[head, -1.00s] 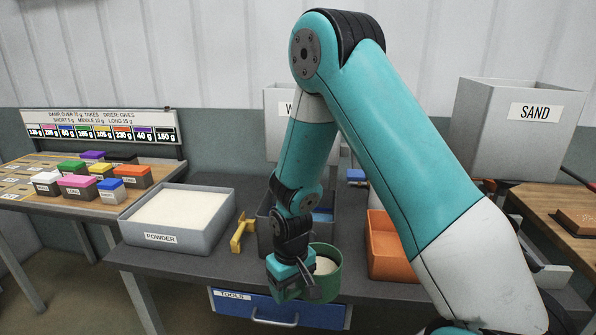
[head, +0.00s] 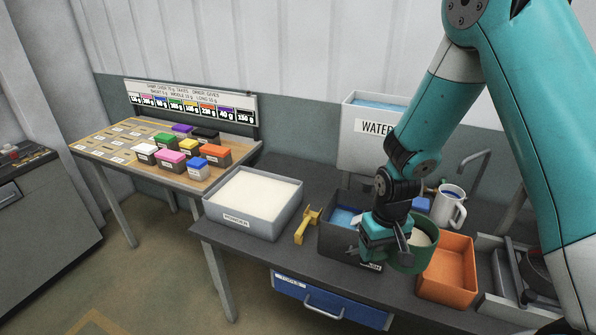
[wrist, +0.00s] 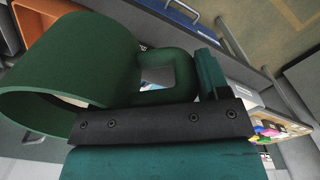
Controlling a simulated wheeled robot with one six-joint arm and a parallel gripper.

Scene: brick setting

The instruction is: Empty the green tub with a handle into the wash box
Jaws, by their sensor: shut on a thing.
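The green tub with a handle (head: 426,260) is upright, with pale stuff inside its mouth in the head view. My gripper (head: 396,249) is shut on its handle, left of the tub body. In the wrist view the tub (wrist: 75,60) and its looped handle fill much of the upper left, beside the jaw. The wash box (head: 337,242) is a dark grey box with blue liquid inside, just left of and behind my gripper. My gripper hides its right part and some of its label. The tub appears right of the wash box's middle.
An orange bin (head: 452,283) stands close right of the tub. A powder box (head: 237,222) and a yellow tool (head: 306,226) lie left. A water tank (head: 362,154) and a white mug (head: 446,207) stand behind. Small coloured blocks sit on the left table.

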